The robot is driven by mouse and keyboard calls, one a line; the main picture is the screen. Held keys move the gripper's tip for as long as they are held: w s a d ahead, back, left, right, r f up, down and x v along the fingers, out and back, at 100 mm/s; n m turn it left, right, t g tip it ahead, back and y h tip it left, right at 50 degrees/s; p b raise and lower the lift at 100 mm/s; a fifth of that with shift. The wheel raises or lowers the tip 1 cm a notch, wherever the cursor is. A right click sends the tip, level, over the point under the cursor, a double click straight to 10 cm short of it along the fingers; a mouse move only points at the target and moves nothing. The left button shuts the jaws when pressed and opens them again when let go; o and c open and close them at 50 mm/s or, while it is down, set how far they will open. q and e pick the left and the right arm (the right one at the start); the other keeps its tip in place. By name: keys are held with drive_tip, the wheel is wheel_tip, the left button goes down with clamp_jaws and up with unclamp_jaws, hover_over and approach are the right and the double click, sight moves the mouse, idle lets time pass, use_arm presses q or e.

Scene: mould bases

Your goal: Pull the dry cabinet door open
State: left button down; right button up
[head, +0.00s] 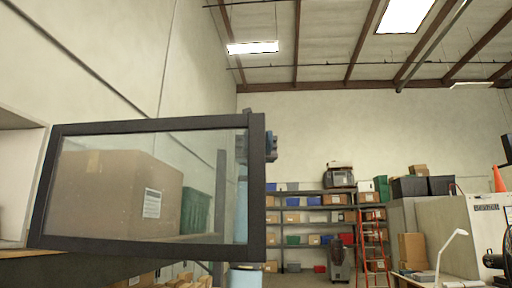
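The dry cabinet door (257,190) is a clear pane in a dark frame and fills the left half of the head view. Its left side is beside a pale cabinet-like body (22,185) at the left edge; the hinge is not clear. My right gripper (269,147), dark blue-grey, shows at the upper part of the door's right frame edge, partly hidden behind it. Its fingertips are hidden, so I cannot tell whether it grips the frame. My light blue arm shows through the pane and below the door. My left gripper is not in view.
Through the pane I see a large cardboard box (112,196) and a green crate (195,212). Shelves with bins (310,216), an orange ladder (374,250) and a bench with a white lamp (452,238) stand farther back at right.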

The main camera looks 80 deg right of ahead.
drive_tip(key=p+v, duration=0.1)
drive_tip(key=v, duration=1.1)
drive_tip(key=shift+w+d, duration=0.15)
drive_tip(key=shift+d, duration=0.1)
